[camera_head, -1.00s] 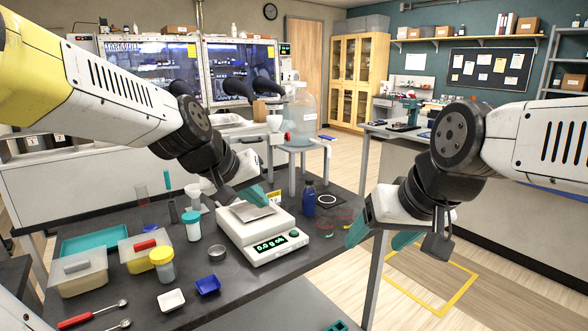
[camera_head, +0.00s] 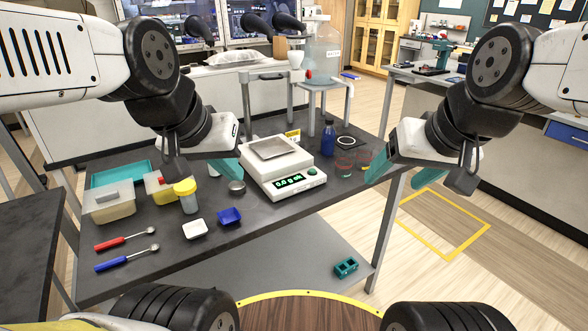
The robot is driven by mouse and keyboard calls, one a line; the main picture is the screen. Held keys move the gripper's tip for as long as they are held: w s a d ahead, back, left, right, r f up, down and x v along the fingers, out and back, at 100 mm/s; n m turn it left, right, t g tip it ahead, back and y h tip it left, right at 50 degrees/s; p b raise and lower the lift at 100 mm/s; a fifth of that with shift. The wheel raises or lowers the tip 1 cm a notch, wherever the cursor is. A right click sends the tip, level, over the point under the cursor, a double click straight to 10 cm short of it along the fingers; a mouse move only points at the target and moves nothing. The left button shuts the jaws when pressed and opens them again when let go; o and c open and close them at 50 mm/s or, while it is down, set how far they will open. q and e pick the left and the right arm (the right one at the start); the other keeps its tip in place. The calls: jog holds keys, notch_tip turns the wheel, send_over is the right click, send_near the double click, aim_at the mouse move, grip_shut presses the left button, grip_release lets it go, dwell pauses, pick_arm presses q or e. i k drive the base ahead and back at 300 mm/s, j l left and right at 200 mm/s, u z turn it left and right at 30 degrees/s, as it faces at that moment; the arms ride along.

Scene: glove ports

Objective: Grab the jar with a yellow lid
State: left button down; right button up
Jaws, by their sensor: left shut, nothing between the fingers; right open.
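The jar with a yellow lid (camera_head: 186,195) stands upright on the dark table (camera_head: 262,221), left of the white scale. Its body looks clear or pale blue. My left gripper (camera_head: 228,172) is shut and empty. In the picture its teal fingertips are to the right of and above the jar, near the scale's left side; they do not touch the jar. My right gripper (camera_head: 394,174) is open and empty, out past the table's right edge. A white-bodied jar behind my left gripper is mostly hidden.
A white scale (camera_head: 277,172) reads 0.0 g. Around the jar are a small metal dish (camera_head: 236,187), a white tray (camera_head: 195,229), a blue tray (camera_head: 229,216), tubs (camera_head: 110,203), and red and blue spoons (camera_head: 122,239). A blue bottle (camera_head: 328,139) and red-rimmed glass dishes stand right of the scale.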

aim_at(190, 205)
jog(key=k+j+u, duration=0.1)
jog(key=j+u, duration=0.35)
jog(key=j, duration=0.4)
jog(key=j+u, duration=0.45)
jog(key=j, duration=0.4)
